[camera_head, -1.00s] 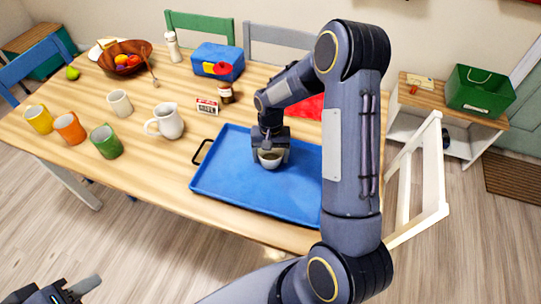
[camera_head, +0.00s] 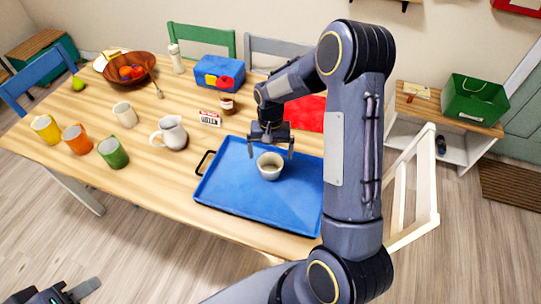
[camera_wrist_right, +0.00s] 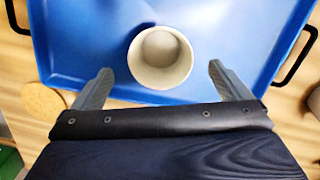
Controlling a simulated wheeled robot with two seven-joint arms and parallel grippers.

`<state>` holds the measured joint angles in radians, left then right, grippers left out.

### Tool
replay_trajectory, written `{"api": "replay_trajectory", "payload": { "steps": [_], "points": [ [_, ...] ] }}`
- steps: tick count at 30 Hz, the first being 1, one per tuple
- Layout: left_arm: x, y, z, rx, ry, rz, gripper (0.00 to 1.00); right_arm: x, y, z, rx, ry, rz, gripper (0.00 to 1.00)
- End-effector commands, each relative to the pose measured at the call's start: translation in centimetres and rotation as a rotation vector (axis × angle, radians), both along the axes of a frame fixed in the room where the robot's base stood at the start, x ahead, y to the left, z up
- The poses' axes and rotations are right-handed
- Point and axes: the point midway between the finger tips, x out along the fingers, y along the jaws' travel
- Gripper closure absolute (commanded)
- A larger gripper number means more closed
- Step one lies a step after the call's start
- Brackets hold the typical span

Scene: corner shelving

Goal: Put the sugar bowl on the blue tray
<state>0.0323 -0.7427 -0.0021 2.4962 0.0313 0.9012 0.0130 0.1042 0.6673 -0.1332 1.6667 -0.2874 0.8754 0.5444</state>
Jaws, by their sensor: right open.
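The sugar bowl, a plain off-white round bowl (camera_head: 269,167), stands upright on the blue tray (camera_head: 228,192). It also shows in the right wrist view (camera_wrist_right: 160,57), where it looks empty.
Left of the tray stand a white jug (camera_head: 172,133), a white cup (camera_head: 125,114) and a green mug (camera_head: 112,152). Behind are a small jar (camera_head: 227,104) and a blue box (camera_head: 219,73). A round brown disc (camera_wrist_right: 45,102) lies beside the tray. My right arm hides the tray's right side.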

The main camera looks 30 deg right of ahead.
Motion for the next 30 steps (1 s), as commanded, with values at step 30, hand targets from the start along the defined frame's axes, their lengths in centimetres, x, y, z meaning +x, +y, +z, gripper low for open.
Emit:
{"api": "replay_trajectory", "payload": {
  "steps": [30],
  "points": [
    [0.0,0.0,3.3,0.0,0.0,0.0,0.64,-18.4,5.8,23.2,0.189,-0.538,0.269,0.03]
  ]
}}
